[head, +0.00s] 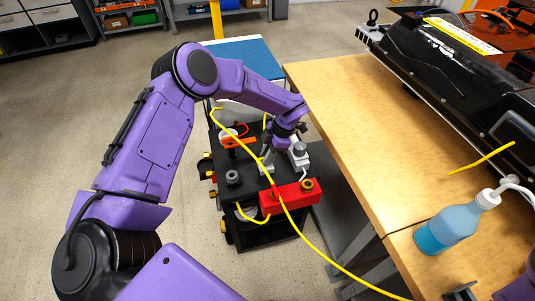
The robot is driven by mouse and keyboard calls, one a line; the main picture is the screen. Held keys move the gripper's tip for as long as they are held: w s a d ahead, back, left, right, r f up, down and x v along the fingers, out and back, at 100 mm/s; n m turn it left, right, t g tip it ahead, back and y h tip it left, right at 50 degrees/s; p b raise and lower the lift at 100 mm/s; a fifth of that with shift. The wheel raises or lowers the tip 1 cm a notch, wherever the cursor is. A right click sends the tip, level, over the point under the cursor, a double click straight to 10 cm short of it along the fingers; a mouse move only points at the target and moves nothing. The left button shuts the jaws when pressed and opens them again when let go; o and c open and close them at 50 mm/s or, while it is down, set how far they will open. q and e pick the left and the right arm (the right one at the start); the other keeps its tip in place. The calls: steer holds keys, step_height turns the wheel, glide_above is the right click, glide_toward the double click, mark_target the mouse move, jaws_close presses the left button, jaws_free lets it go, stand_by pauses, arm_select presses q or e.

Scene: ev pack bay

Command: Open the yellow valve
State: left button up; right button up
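My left gripper (283,155) reaches down over the black cart (236,164) beside the wooden table. Grey fittings sit close around its fingers, and I cannot tell whether it is open, shut or touching one. A yellow hose (292,219) runs across the cart and over its front edge. A red block (291,195) with a brass-coloured knob (307,185) sits at the cart's near right. I cannot clearly make out a yellow valve; a small yellow curved piece (217,114) shows at the cart's far left. Part of my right arm shows at the bottom right corner, its gripper not clearly visible.
The wooden table (345,110) stands right of the cart. It bears a black battery pack (450,75), a blue bottle (450,228) and a yellow strip (482,158). An orange part (238,142) and a grey knob (233,177) stand on the cart. Floor to the left is clear.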

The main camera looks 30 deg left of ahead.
arm_select(q)
jaws_close()
steer(key=shift+f+n, duration=0.1)
steer(key=shift+n, duration=0.3)
steer(key=n+b, duration=0.1)
steer(key=n+h+b, duration=0.1)
steer(key=shift+w+a+f+n+g, duration=0.1)
steer(key=shift+a+n+g, duration=0.05)
steer(key=shift+n+g, duration=0.25)
steer(key=n+h+b, duration=0.2)
steer(key=n+b, duration=0.1)
steer(key=n, duration=0.2)
steer(key=shift+a, duration=0.15)
steer(key=n+h+b, duration=0.1)
steer(key=n, duration=0.1)
steer(key=n+b, duration=0.2)
steer(key=n, duration=0.1)
steer(key=shift+a+h, duration=0.1)
steer(key=shift+h, duration=0.3)
steer(key=shift+n+t+h+b, duration=0.65)
steer(key=shift+n+b, duration=0.7)
steer(key=shift+n, duration=0.85)
